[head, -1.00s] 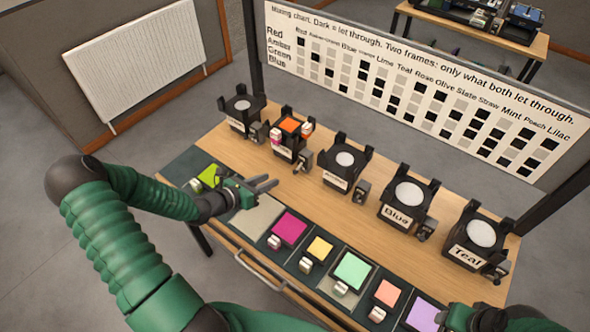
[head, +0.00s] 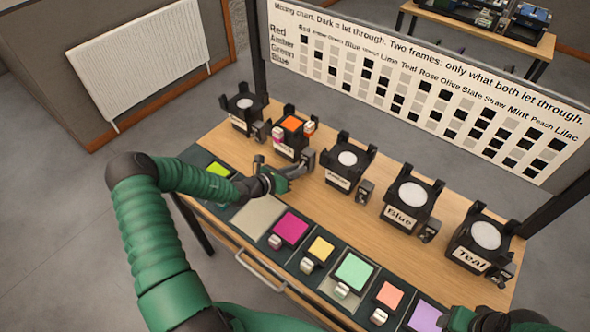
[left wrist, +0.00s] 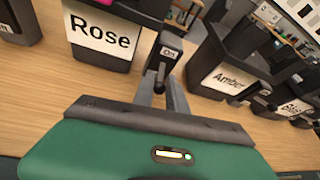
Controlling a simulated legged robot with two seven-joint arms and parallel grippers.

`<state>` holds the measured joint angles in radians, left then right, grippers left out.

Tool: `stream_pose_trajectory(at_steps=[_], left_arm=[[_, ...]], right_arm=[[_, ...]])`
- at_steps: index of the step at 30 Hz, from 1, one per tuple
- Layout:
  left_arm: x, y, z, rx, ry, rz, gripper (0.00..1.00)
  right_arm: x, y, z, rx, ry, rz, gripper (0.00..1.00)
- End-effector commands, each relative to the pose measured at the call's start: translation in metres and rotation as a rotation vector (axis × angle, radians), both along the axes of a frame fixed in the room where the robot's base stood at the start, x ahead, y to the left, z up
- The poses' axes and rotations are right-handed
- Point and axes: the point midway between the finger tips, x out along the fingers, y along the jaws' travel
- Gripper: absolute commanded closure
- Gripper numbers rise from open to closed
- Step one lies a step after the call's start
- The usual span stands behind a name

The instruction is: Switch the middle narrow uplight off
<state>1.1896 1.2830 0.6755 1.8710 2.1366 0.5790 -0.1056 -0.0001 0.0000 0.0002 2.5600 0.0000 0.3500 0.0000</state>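The uplight labelled Rose (head: 285,150) stands second from the left in the row, with an orange frame on top. Its label also shows at the upper left of the left wrist view (left wrist: 103,37). Its switch box (left wrist: 168,50) reads On and has a small dark lever below the label. My left gripper (head: 299,166) is at that switch. In the left wrist view its two fingers (left wrist: 163,88) look slightly apart, with the lever between their tips; I cannot tell if they touch it. My right gripper (head: 482,318) is at the bottom right, its fingers unclear.
The Amber uplight (head: 342,180) stands just right of Rose, with Blue (head: 400,218) and Teal (head: 472,258) further right. Another uplight (head: 237,122) stands at the far left. Coloured frames, including a magenta one (head: 290,228), lie along the table's front. A mixing chart (head: 450,90) stands behind.

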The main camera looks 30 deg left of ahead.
Motion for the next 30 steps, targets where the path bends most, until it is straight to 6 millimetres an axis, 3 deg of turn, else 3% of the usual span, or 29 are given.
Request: stream_pose_trajectory(at_steps=[24,25,27,30], left_arm=[[0.0015,0.0049,-0.0049,-0.009,-0.151,0.007,1.0],[0.0015,0.005,-0.005,-0.009,-0.151,0.007,0.81],[0.0014,0.0048,-0.0051,-0.01,-0.151,0.006,0.72],[0.0013,0.0043,-0.0054,-0.01,-0.149,0.006,0.71]], right_arm=[[0.0,-0.0001,-0.0046,0.0,0.0,0.0,0.49],[0.0,-0.0001,-0.0046,0.0,0.0,0.0,0.49],[0.0,-0.0001,-0.0046,0.0,0.0,0.0,0.49],[0.0,-0.0001,-0.0046,0.0,0.0,0.0,0.49]])
